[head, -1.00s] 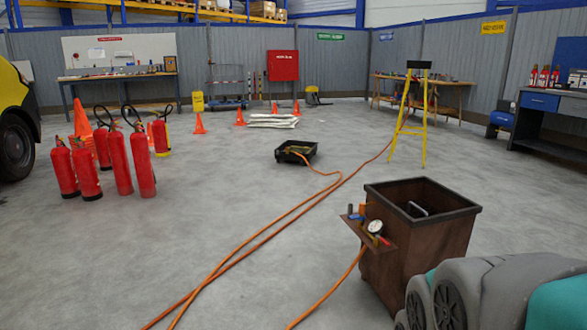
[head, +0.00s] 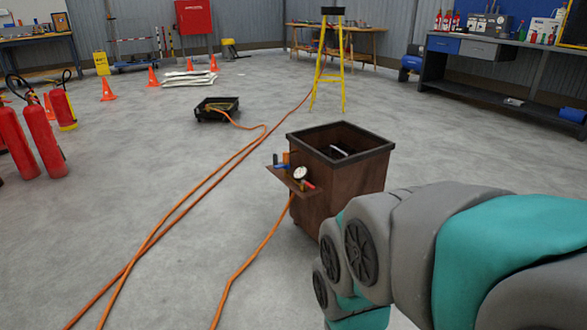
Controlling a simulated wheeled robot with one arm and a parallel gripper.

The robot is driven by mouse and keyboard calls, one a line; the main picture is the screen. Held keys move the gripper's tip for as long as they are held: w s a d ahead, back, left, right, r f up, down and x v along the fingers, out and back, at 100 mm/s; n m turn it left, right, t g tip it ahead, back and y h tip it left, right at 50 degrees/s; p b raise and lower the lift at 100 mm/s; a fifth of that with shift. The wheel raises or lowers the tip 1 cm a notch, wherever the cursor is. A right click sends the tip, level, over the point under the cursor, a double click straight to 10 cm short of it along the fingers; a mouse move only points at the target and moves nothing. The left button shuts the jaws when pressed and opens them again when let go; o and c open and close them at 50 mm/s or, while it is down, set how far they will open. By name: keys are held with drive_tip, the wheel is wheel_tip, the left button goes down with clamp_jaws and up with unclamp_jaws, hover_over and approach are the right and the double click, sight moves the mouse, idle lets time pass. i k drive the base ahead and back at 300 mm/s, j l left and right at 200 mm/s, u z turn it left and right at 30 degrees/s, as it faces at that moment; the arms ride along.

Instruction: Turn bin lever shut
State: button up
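A brown, rusty-looking bin (head: 340,185) with a dark rim stands on the floor right of centre in the head view, open at the top. A small shelf (head: 290,181) sticks out from its left side. On it are a round white gauge (head: 300,174), a red-tipped part (head: 309,185), and blue and orange parts. I cannot tell which of these is the lever, or how it is set. A pale curved piece shows inside the bin. My grey and teal arm fills the lower right, in front of the bin. My gripper is not visible.
Orange hoses (head: 190,205) run across the floor left of the bin, one up to its shelf. A black tray (head: 217,108) lies beyond. Red extinguishers (head: 42,138) stand at the left, a yellow stepladder (head: 329,62) behind the bin. A workbench (head: 500,75) lines the right wall.

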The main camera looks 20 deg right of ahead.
sight(310, 186)
drive_tip(key=i+l, duration=0.35)
drive_tip(key=i, duration=0.2)
drive_tip(key=i+l, duration=0.8)
drive_tip(key=i, duration=0.25)
drive_tip(key=k+z, duration=0.55)
drive_tip(key=k, duration=0.3)
